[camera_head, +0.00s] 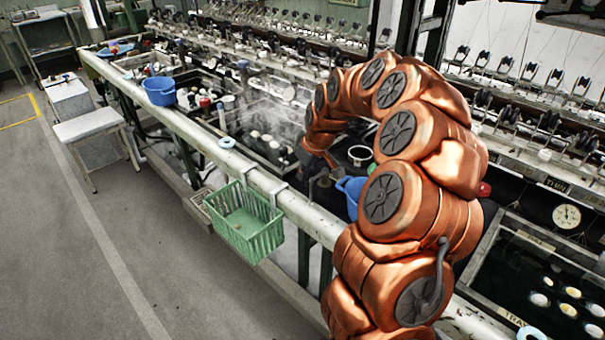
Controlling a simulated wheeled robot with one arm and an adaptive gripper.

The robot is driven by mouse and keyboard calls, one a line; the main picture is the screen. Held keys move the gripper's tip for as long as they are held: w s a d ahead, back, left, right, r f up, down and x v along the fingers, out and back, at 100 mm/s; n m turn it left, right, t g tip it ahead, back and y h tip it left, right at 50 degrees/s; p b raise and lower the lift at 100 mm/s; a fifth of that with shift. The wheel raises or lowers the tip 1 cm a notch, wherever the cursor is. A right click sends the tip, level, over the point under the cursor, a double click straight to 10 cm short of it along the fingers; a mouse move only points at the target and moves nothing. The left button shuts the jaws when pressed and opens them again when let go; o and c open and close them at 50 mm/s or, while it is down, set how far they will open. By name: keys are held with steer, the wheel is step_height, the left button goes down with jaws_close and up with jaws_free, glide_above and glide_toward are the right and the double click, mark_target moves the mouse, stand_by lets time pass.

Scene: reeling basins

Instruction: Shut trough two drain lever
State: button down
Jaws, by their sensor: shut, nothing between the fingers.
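My copper-coloured arm arches from the lower right over the basin bench. My gripper (326,163), small and dark at its end, points down among the fittings near the middle of the bench. It looks shut, with nothing seen held. A small grey upright fitting (319,187) stands just below it by the front rail. I cannot tell whether this is the trough two drain lever, nor whether my gripper touches it. The trough behind (270,150) holds dark water with pale cocoons and some steam. My arm hides part of the bench to the right.
A green basket (262,238) hangs on the front rail (180,122). One blue bucket (160,91) sits on the rail at left; another (346,186) is partly behind my arm. A white stool (88,126) stands at left. The floor in front is clear.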

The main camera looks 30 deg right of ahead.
steer(key=shift+r, duration=0.1)
steer(key=v, duration=1.1)
steer(key=shift+s+r, duration=0.15)
steer(key=shift+r, duration=0.25)
steer(key=s+a+r+g+p, duration=0.1)
steer(key=s+a, duration=0.5)
steer(key=a, duration=0.3)
steer(key=s+a+g+p, duration=0.1)
steer(key=s+a, duration=0.5)
steer(key=a, duration=0.2)
steer(key=s+a+f+m+g, duration=0.1)
steer(key=s+a+f+g, duration=0.1)
steer(key=s, duration=0.8)
steer(key=s+a+f+m+g+p, duration=0.1)
steer(key=s+a, duration=0.3)
steer(key=s, duration=0.6)
steer(key=shift+s+f+g+h, duration=0.3)
steer(key=shift+f+g+h, duration=0.1)
steer(key=shift+f, duration=0.2)
